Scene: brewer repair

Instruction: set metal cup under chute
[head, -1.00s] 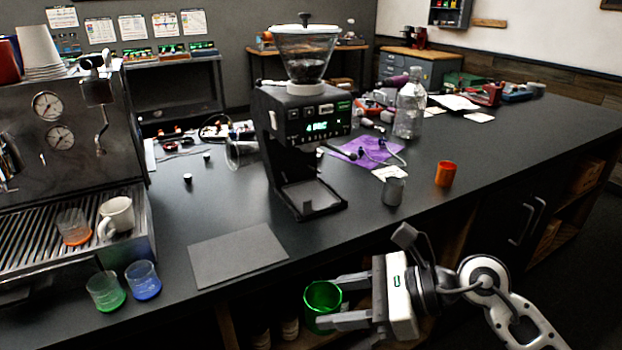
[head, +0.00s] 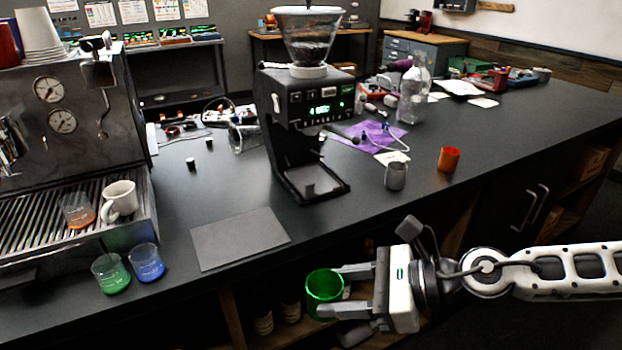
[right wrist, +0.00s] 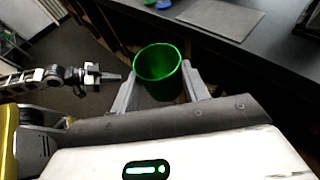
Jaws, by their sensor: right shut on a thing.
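My right gripper (head: 350,303) is shut on a green metallic cup (head: 324,288). It holds the cup upright in front of the counter's front edge, out over the floor side. In the right wrist view the green cup (right wrist: 158,66) sits between the two fingers with its open mouth showing, and it looks empty. A small grey metal-looking cup (head: 396,176) stands on the counter right of the black grinder (head: 305,125). The grinder's chute area is above its low tray (head: 316,182), which is bare. My left gripper (right wrist: 108,76) shows small in the right wrist view, apart from the cup.
An orange cup (head: 449,159) stands right of the grey cup. A flat grey mat (head: 240,238) lies left of the grinder. The espresso machine (head: 75,140), a green glass (head: 111,273) and a blue glass (head: 147,262) are at left. The counter's right front is clear.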

